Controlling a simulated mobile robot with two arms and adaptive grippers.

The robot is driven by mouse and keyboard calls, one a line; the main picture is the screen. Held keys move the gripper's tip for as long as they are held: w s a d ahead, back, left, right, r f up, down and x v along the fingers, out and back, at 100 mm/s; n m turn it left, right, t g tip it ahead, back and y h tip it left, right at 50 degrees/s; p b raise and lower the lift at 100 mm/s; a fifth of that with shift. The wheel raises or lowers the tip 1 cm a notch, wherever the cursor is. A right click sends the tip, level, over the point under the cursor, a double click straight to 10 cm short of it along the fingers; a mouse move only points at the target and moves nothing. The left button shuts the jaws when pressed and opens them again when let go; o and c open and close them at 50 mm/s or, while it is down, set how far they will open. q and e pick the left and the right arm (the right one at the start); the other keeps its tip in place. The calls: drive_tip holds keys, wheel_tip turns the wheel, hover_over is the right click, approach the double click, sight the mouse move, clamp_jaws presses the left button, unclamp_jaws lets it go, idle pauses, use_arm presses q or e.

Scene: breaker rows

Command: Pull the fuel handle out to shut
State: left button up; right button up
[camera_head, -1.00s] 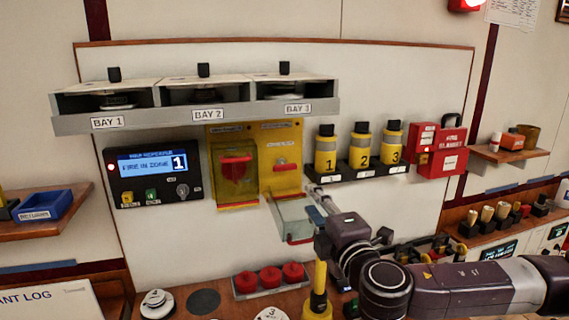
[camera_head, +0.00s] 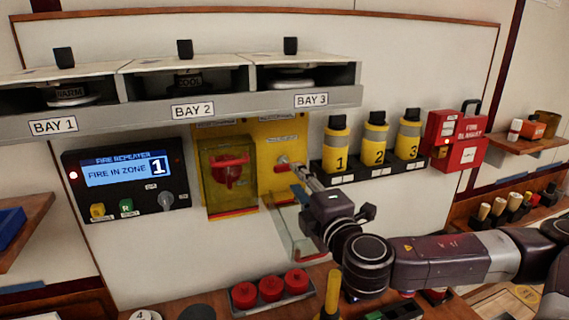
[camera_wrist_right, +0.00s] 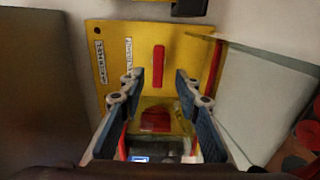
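On the yellow wall panel (camera_head: 266,134) is an uncovered red handle (camera_head: 280,168), partly hidden by my right gripper. In the right wrist view the same handle (camera_wrist_right: 159,60) is a narrow red bar just beyond and between the fingertips. My right gripper (camera_head: 298,176) is open and empty, facing the panel; its two blue-padded fingers show spread in the wrist view (camera_wrist_right: 160,78). A clear cover (camera_head: 294,232) hangs open below that handle. A second red handle (camera_head: 229,172) sits to the left behind a closed yellowish cover. Panel labels are too small to read surely. My left gripper is out of view.
The fire repeater (camera_head: 127,178) reads "FIRE IN ZONE 1" left of the panel. Numbered yellow bottles (camera_head: 374,142) stand close on the right. The bay shelf (camera_head: 230,103) juts out above. Red round items (camera_head: 270,290) sit below on the bench.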

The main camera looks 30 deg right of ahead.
sight(289, 171)
drive_tip(key=shift+w+r, duration=0.25)
drive_tip(key=shift+r, duration=0.05)
drive_tip(key=p+x, duration=0.3)
drive_tip(key=x, duration=0.3)
drive_tip(key=shift+w+f, duration=0.15)
drive_tip(key=shift+w, duration=0.05)
clamp_jaws()
drive_tip(key=shift+f, duration=0.1)
